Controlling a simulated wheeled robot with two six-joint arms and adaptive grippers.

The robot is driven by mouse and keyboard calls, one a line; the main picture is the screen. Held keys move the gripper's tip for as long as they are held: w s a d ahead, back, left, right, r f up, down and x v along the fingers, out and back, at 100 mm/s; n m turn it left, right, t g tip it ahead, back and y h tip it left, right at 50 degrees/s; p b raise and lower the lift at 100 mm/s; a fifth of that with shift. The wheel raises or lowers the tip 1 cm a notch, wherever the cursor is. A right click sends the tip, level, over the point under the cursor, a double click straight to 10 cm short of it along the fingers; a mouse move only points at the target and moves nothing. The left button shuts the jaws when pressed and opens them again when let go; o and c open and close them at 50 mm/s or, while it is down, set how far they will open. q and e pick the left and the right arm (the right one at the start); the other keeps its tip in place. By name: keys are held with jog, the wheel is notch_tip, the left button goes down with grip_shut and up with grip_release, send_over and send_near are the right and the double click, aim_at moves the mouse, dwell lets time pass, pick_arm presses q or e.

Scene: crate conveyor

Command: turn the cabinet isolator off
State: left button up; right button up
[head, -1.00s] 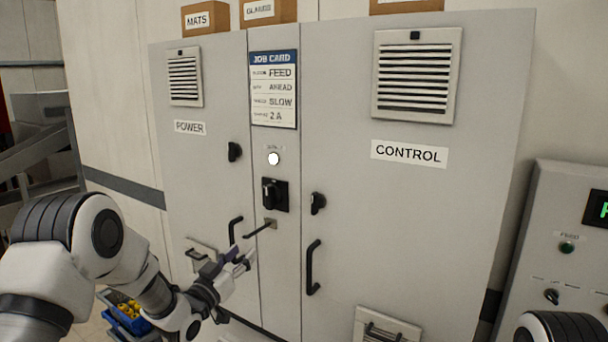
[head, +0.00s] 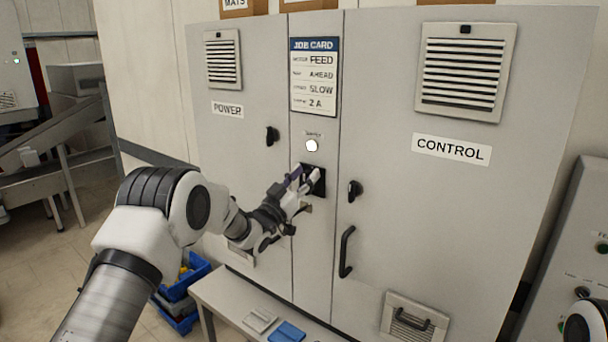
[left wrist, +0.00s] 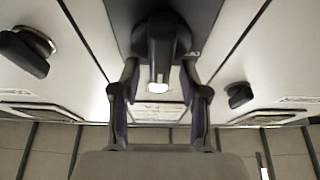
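The cabinet isolator (head: 318,183) is a black rotary switch on a black plate, on the narrow middle panel of the grey cabinet (head: 380,100). My left gripper (head: 302,181) is at it and partly covers it in the head view. In the left wrist view, the isolator's dark handle (left wrist: 160,45) with a pale tip stands between the two fingertips. My left gripper (left wrist: 159,85) is open there, one finger on each side of the handle, with no clear contact. A white lamp (head: 312,145) above the isolator looks lit. My right gripper is not in view.
Black door latches (head: 272,136) and (head: 354,190) flank the isolator, and a door handle (head: 346,251) is lower right. A low bench (head: 225,291) stands in front of the cabinet. Blue bins (head: 183,283) are at its left. A control panel (head: 575,240) is at the right.

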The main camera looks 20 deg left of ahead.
pick_arm(q)
grip_shut()
jog(key=shift+f, duration=0.1)
jog(key=shift+f, duration=0.1)
